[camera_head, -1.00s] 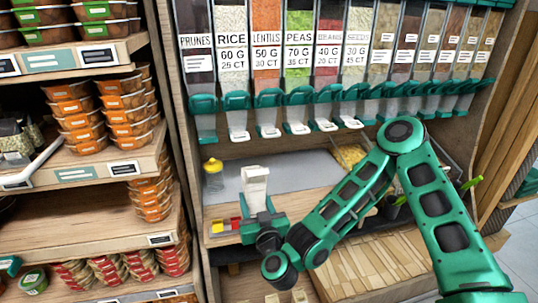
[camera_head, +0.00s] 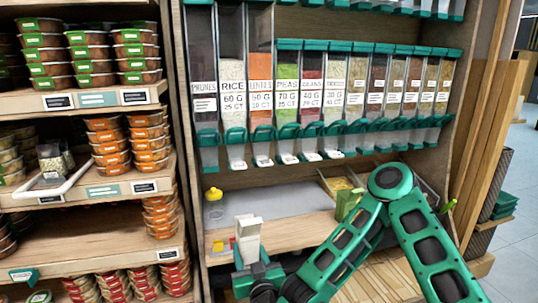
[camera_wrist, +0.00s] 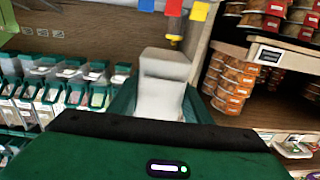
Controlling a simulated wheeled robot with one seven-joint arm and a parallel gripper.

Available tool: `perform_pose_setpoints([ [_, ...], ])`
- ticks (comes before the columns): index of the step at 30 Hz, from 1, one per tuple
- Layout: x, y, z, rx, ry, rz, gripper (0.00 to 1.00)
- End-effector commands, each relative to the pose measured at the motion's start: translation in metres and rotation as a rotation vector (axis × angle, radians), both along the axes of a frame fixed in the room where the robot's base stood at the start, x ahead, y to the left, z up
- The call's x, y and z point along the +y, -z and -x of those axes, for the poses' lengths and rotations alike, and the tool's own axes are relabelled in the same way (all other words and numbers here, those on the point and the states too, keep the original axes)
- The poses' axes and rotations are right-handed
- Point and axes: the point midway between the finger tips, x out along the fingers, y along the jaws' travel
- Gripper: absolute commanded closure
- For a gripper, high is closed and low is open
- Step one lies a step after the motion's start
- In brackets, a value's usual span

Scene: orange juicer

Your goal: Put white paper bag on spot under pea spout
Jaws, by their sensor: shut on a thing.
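My gripper (camera_head: 249,254) is shut on the white paper bag (camera_head: 248,230) and holds it upright, low at the front of the counter. In the wrist view the bag (camera_wrist: 162,80) stands between the green fingers (camera_wrist: 158,105). The pea dispenser (camera_head: 286,95) hangs behind, with bright green peas and a "PEAS" label. Its spout (camera_head: 288,157) is higher up, behind and to the right of the bag. The grey counter surface (camera_head: 285,198) under that spout looks empty. The bag is apart from the spout.
A yellow-topped container (camera_head: 213,205) stands left of the bag, with small coloured blocks (camera_head: 220,245) in front of it. A tray of yellow food (camera_head: 340,184) and a green item (camera_head: 349,204) lie to the right. Shelves of tubs (camera_head: 95,150) stand at the left.

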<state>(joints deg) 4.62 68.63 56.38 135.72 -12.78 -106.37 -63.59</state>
Motion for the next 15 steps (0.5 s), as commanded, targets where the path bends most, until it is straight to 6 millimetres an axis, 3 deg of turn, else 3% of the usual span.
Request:
perform_pose_setpoints([
  [8,-0.027,0.031,-0.015,0.002,0.020,0.009,0.76],
  [15,-0.085,0.062,-0.040,0.006,0.069,0.018,0.76],
])
